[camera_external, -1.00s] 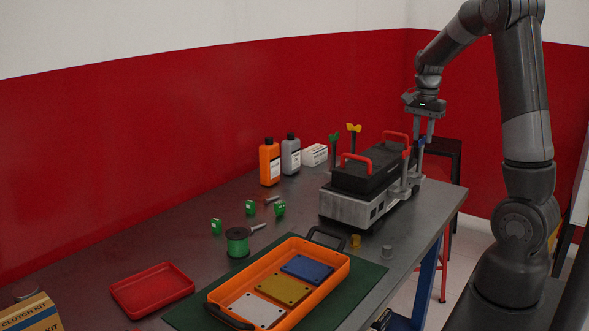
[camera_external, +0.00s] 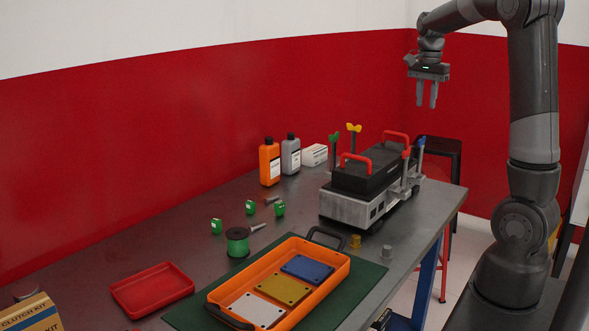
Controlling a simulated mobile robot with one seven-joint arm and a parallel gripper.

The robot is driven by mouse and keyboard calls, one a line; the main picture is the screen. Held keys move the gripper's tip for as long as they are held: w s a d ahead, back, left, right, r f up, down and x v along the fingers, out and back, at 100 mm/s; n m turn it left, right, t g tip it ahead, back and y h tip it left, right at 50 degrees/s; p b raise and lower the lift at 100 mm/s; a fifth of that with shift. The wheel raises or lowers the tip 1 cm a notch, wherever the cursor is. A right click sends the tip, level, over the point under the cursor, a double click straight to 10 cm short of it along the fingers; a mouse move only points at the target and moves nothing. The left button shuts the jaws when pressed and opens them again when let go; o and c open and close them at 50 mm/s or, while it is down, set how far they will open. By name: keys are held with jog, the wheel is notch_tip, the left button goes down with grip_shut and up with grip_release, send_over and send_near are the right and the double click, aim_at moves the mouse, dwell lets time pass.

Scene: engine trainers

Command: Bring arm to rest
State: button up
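My gripper (camera_external: 428,97) hangs in the air, pointing down, above the far right end of the table. Its two fingers are apart with nothing visible between them. It is clear of the engine trainer (camera_external: 345,207), a grey block with a black cover (camera_external: 368,177) and red handles, which stands on the table below it. A small blue piece (camera_external: 421,142) sits on top of a grey post at the trainer's right end. A yellow wing-shaped piece (camera_external: 354,128) and a green one (camera_external: 334,137) stand up at its back.
An orange tray (camera_external: 342,272) with blue, yellow and white plates lies on a green mat (camera_external: 366,284). A red tray (camera_external: 152,290), green spool (camera_external: 237,243), orange bottle (camera_external: 269,162), grey bottle (camera_external: 291,155) and white box (camera_external: 314,154) stand on the table. The air around my gripper is free.

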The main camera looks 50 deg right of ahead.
jog(key=s+a+r+n+t, duration=0.1)
jog(key=s+a+n+t, duration=0.2)
jog(key=a+n, duration=1.15)
jog(key=s+a+f+n+t, duration=0.1)
jog(key=s+a, duration=0.3)
jog(key=a, duration=0.4)
jog(key=s+a+f+n+t, duration=0.1)
jog(key=s+a+f+n, duration=0.1)
jog(key=a, duration=0.6)
jog(key=shift+s+a+f+n+t, duration=0.2)
jog(key=shift+s+a+n+t, duration=0.25)
jog(key=shift+s, duration=0.5)
jog(key=shift+w+d, duration=0.1)
